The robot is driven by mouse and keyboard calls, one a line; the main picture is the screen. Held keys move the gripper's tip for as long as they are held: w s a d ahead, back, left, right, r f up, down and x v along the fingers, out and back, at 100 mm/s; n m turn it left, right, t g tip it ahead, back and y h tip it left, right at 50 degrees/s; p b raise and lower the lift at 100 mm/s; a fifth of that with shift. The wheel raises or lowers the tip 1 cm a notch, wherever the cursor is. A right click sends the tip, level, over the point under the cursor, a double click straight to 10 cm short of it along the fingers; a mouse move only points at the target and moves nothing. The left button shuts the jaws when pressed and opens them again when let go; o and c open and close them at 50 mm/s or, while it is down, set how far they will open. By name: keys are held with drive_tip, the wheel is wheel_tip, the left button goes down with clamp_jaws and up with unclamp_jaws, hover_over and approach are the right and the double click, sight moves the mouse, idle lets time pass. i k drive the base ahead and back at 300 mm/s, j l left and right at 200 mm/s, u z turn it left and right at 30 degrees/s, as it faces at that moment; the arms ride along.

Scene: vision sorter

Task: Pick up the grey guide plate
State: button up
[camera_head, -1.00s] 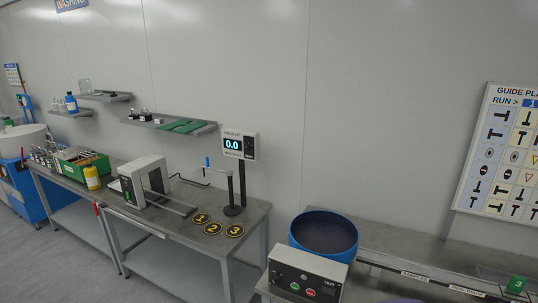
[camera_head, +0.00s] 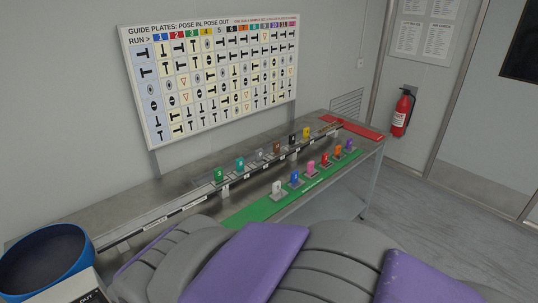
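A grey guide plate (camera_head: 259,156) stands small in the back row on the bench, between a teal plate (camera_head: 240,164) and a brown plate (camera_head: 276,149). Its marking is too small to read. A white or very light plate (camera_head: 277,188) stands at the near left end of the front row, on a green strip. My gripper is not in view. Grey and purple parts of my own body fill the bottom of the picture.
The bench (camera_head: 180,180) runs along the wall under a guide plate chart (camera_head: 215,75). Several other coloured plates stand in both rows. The green strip (camera_head: 262,208) lies in front. A blue tub (camera_head: 45,262) is at lower left. A fire extinguisher (camera_head: 402,112) hangs at right, above open floor.

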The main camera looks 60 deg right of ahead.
sight(261, 160)
drive_tip(key=z, duration=1.8)
drive_tip(key=i+l, duration=0.25)
drive_tip(key=i, duration=0.3)
drive_tip(key=i+l+u, duration=0.1)
drive_tip(key=i+l, duration=0.2)
drive_tip(key=i, duration=0.2)
drive_tip(key=i+l, duration=0.3)
drive_tip(key=i, duration=0.25)
